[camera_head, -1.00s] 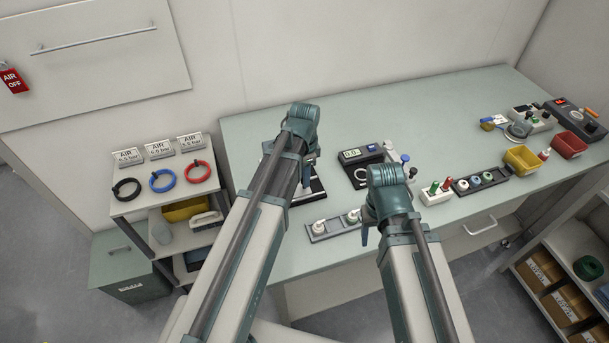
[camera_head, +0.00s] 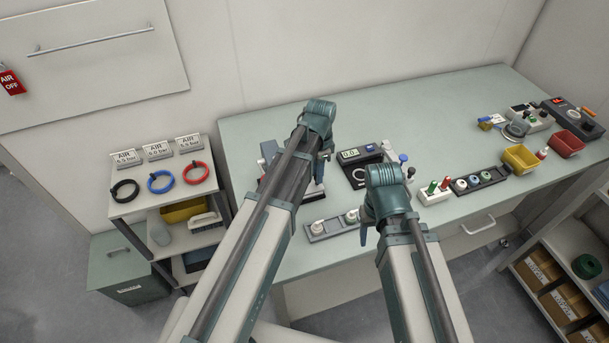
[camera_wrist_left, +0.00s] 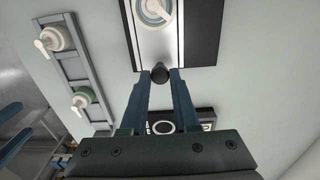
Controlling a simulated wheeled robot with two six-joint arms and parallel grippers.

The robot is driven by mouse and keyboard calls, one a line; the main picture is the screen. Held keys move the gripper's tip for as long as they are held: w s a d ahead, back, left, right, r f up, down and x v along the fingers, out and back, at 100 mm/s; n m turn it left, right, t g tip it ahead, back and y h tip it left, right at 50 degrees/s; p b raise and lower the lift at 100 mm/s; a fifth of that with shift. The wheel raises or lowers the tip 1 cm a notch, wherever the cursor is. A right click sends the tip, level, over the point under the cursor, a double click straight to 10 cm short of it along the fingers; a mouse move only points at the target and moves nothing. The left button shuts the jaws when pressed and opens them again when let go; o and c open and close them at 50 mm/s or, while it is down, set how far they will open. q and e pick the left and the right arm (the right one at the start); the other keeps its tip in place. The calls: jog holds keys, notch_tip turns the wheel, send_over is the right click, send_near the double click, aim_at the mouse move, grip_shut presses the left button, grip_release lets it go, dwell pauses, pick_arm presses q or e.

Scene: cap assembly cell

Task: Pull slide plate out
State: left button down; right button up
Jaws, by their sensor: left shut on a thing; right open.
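The slide plate (camera_wrist_left: 148,48) is a silver strip on a black base (camera_wrist_left: 203,35) in the left wrist view. A white round part with a handle (camera_wrist_left: 155,9) sits on it. A dark round knob (camera_wrist_left: 160,73) is at the plate's near end. My left gripper (camera_wrist_left: 160,82) is shut on this knob. In the head view my left gripper (camera_head: 325,158) is over the fixture, and my arm hides most of the plate there. My right gripper (camera_head: 364,236) is open and apart from the plate, near the table's front edge.
A grey rail (camera_head: 322,232) with two white-topped pumps lies at the front edge. A black display unit (camera_head: 359,168) stands right of my left gripper. A rack with green and red parts (camera_head: 435,192) and a yellow bin (camera_head: 520,158) are further right. The table's back is clear.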

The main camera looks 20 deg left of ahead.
pick_arm(q)
jog(key=w+d, duration=0.2)
jog(key=d, duration=0.1)
jog(key=shift+w+d, duration=0.25)
pick_arm(e)
jog(key=shift+a, duration=0.1)
pick_arm(q)
jog(key=c, duration=0.7)
grip_release()
jog(key=shift+d, duration=0.1)
jog(key=shift+o, duration=0.2)
jog(key=shift+r, duration=0.15)
pick_arm(e)
jog(key=shift+r, duration=0.2)
pick_arm(q)
jog(key=shift+r+p, duration=0.6)
jog(key=shift+p, duration=0.2)
notch_tip(320, 180, up, 12)
jog(key=p, duration=1.2)
jog(key=shift+r, duration=0.2)
pick_arm(e)
notch_tip(320, 180, up, 14)
jog(key=shift+f, duration=0.25)
